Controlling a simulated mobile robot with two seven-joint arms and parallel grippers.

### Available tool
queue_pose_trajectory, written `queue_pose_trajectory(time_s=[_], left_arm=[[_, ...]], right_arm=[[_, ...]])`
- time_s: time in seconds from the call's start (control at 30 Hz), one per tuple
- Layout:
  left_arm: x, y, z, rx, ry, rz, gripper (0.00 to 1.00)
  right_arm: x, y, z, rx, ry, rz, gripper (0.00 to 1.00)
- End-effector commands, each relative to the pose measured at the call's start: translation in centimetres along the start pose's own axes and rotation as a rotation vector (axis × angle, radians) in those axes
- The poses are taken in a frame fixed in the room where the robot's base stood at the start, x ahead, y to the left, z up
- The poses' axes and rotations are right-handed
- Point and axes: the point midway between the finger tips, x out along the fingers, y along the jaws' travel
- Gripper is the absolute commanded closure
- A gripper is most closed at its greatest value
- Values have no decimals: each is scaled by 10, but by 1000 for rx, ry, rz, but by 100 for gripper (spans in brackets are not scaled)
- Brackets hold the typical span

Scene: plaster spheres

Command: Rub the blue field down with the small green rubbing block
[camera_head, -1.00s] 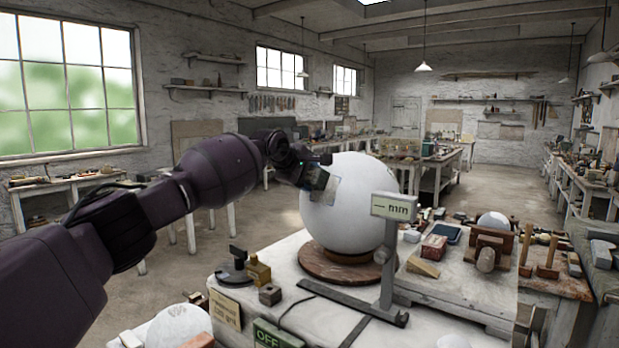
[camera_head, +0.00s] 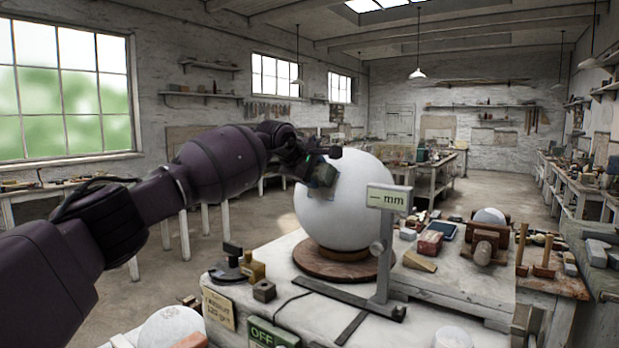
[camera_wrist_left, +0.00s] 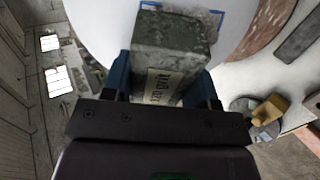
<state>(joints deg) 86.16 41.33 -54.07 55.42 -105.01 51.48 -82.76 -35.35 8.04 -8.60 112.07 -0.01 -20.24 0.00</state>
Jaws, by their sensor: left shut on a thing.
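A large white plaster sphere (camera_head: 345,215) stands on a round brown base (camera_head: 343,264) on the bench. My left gripper (camera_head: 314,168) is shut on the small green rubbing block (camera_head: 325,177), at the sphere's upper left side. In the left wrist view the block (camera_wrist_left: 172,45) is mottled grey-green, with a pale "120 grit" label facing the gripper (camera_wrist_left: 165,88). The blue field (camera_wrist_left: 217,16) shows there as a blue edge on the sphere behind the block, which hides most of it. I cannot tell whether the block touches the sphere. My right gripper is not in view.
A gauge stand with an "mm" display (camera_head: 388,198) rises close to the sphere's right. A small brass block (camera_head: 253,268) and a dark tool (camera_head: 231,268) stand at the front left. An "OFF" sign (camera_head: 268,334) is at the front edge. Tools and blocks crowd the right side.

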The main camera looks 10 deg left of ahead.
Motion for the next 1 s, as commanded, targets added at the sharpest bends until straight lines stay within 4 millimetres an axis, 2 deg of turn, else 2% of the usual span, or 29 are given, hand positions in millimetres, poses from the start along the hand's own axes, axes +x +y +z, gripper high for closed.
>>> queue_pose_trajectory(time_s=[0.1,0.27,1.0], left_arm=[[0,0,5,0,-1,2,78],[-1,2,2,-1,0,1,78],[4,2,-33,-2,1,0,78]], right_arm=[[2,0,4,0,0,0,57],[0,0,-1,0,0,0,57],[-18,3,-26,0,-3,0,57]])
